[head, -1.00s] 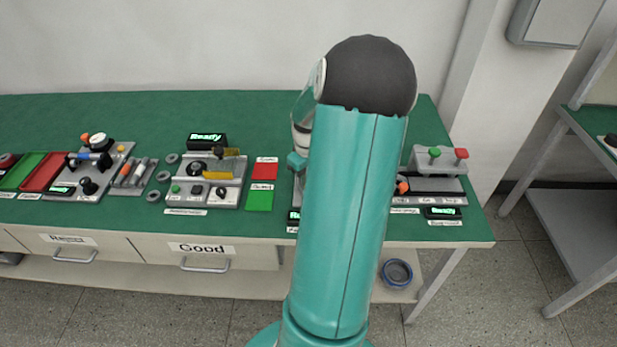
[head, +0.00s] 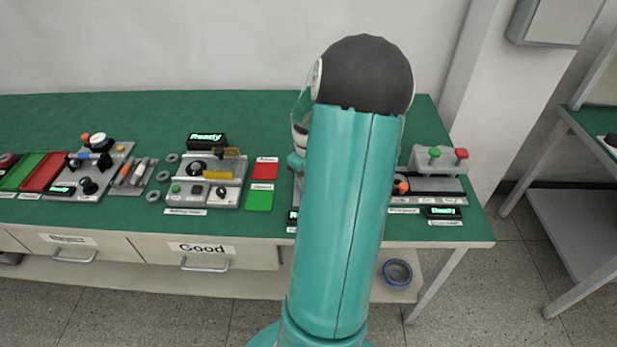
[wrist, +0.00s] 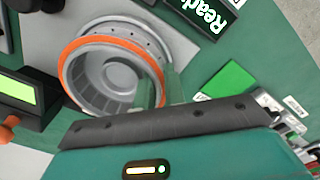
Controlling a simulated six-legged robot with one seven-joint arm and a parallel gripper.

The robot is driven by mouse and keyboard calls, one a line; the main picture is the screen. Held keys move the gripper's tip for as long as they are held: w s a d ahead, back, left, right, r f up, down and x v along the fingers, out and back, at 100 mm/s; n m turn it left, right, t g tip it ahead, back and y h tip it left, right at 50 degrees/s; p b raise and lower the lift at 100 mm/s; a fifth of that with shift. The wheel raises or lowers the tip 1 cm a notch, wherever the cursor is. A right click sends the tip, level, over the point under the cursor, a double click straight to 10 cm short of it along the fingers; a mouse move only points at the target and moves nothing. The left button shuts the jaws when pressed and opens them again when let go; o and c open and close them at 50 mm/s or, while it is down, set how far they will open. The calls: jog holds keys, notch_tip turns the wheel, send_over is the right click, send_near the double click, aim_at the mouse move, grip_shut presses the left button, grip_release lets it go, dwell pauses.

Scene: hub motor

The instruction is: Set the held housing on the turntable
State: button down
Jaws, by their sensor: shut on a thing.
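The housing (wrist: 108,75), a round grey hollow part with an orange rim, shows in the upper left of the wrist view. My gripper (wrist: 165,92) is shut on its near right wall; the fingers show only as a pale, partly see-through shape. The housing is over a light grey station plate (wrist: 48,48). I cannot make out the turntable apart from the housing, nor tell whether the housing touches anything beneath. In the head view my own arm hides the gripper, the housing and most of that station.
In the wrist view a lit "Ready" display (wrist: 212,12) is close to the housing's upper right, and a green pad (wrist: 230,82) lies to the right. In the head view stations with tools (head: 208,182) stand left on the green bench, another (head: 435,178) stands right.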

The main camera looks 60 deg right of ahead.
jog(key=shift+f, duration=0.35)
dwell(0.4)
jog(key=c, duration=1)
grip_release()
jog(key=shift+s+d+r, duration=0.1)
jog(key=shift+d, duration=0.05)
jog(key=shift+r, duration=3.4)
jog(key=shift+a, duration=0.2)
